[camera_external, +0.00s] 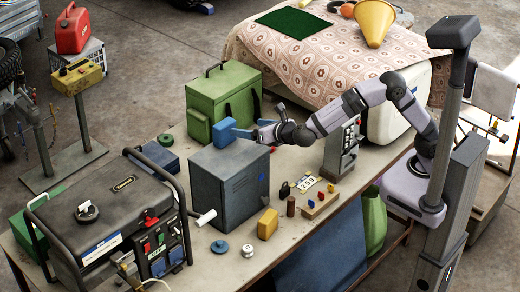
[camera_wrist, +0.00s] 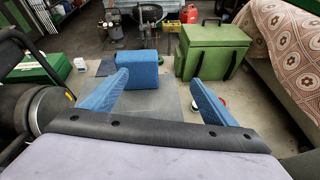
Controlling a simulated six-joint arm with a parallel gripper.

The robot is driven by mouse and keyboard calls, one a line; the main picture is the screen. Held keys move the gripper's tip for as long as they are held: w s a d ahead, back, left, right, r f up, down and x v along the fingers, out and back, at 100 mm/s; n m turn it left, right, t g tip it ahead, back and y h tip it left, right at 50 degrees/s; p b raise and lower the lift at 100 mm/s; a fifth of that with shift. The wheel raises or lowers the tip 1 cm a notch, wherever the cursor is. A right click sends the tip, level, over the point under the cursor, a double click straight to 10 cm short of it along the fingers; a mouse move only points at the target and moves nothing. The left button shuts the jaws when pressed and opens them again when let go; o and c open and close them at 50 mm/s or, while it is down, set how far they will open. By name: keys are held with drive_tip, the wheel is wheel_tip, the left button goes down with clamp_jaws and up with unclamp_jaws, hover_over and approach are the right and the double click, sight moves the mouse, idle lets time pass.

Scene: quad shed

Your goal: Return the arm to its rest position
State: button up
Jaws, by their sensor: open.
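My arm reaches left from its mount on the right in the external view. My gripper (camera_external: 242,133) is just above the grey metal cabinet (camera_external: 230,187), near a blue block (camera_external: 224,132) that appears to stand on the cabinet's top. In the wrist view my gripper (camera_wrist: 160,78) has its two blue fingers spread wide, with nothing between them. The blue block (camera_wrist: 137,68) is ahead of the fingers there, slightly left of centre, and looks apart from them.
A green case (camera_external: 224,100) stands behind the cabinet. A generator (camera_external: 110,215) is at left. A yellow block (camera_external: 267,223), a small board with coloured pegs (camera_external: 320,205) and a grey panel box (camera_external: 342,150) sit on the bench. A patterned cloth (camera_external: 330,60) covers a surface behind.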

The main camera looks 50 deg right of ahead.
drive_tip(key=s+d+f+m+g+h+p, duration=0.1)
drive_tip(key=s+d+m+g+p, duration=0.2)
drive_tip(key=d+m, duration=0.55)
drive_tip(key=s+d+f+m+g+h+p, duration=0.15)
drive_tip(key=s+d+m+g+p, duration=0.35)
drive_tip(key=d, duration=0.6)
drive_tip(key=s+d+m+g+y+p, duration=0.1)
drive_tip(key=s+d+m+g, duration=0.1)
drive_tip(key=s+d+m, duration=0.5)
drive_tip(key=s+d+m+g+y+p, duration=0.1)
drive_tip(key=s+d+m+g+p, duration=0.1)
drive_tip(key=s+m, duration=0.55)
drive_tip(key=s+d+f+m+b, duration=0.1)
drive_tip(key=d+f+m+b, duration=0.1)
drive_tip(key=f+b, duration=0.4)
drive_tip(key=s+d+f+m+g+y+b, duration=0.1)
drive_tip(key=s+d+f+m+b, duration=0.1)
drive_tip(key=f+b, duration=0.4)
drive_tip(key=shift+s+d+f+m+b, duration=0.3)
drive_tip(key=shift+d+f+m, duration=0.4)
drive_tip(key=shift+d+f, duration=0.75)
drive_tip(key=shift+y, duration=0.25)
